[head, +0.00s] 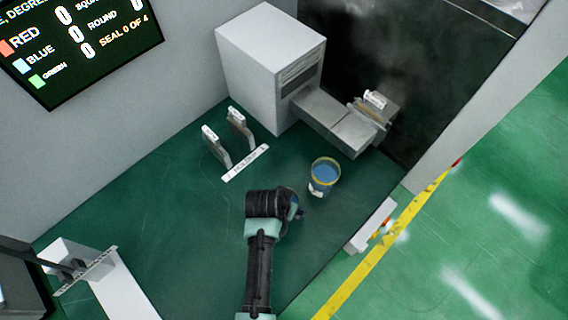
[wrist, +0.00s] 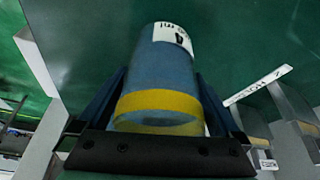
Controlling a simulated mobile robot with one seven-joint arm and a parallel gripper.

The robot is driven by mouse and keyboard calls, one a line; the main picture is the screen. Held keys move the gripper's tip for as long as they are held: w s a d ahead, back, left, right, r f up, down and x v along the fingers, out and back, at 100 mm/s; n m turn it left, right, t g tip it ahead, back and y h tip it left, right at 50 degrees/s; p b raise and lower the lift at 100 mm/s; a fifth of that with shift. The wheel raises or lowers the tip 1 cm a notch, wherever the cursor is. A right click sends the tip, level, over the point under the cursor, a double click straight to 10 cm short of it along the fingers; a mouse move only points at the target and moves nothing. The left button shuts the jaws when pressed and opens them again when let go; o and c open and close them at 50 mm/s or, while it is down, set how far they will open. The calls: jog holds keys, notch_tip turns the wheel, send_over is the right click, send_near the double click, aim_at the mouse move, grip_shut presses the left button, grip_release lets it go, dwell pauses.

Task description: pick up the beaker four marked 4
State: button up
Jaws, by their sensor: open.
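The beaker (head: 323,178) is a blue cup with a yellow rim and a white label, standing on the green bench in the head view. In the wrist view the beaker (wrist: 155,75) fills the middle, yellow band nearest me; its label is too blurred to read surely. My gripper (wrist: 162,88) is open, one dark finger on each side of the beaker in this view. I cannot tell whether the fingers touch it or how deep it lies between them. In the head view my wrist hides most of the gripper (head: 296,208), just lower left of the beaker.
A white box machine (head: 270,65) with a grey chute (head: 335,120) stands behind the beaker. Two upright plates (head: 228,135) and a white label strip (head: 245,163) are to its left. The bench edge and a white block (head: 370,226) lie to the right.

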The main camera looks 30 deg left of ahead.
jog(key=c, duration=1.4)
grip_shut()
jog(key=shift+r, duration=0.15)
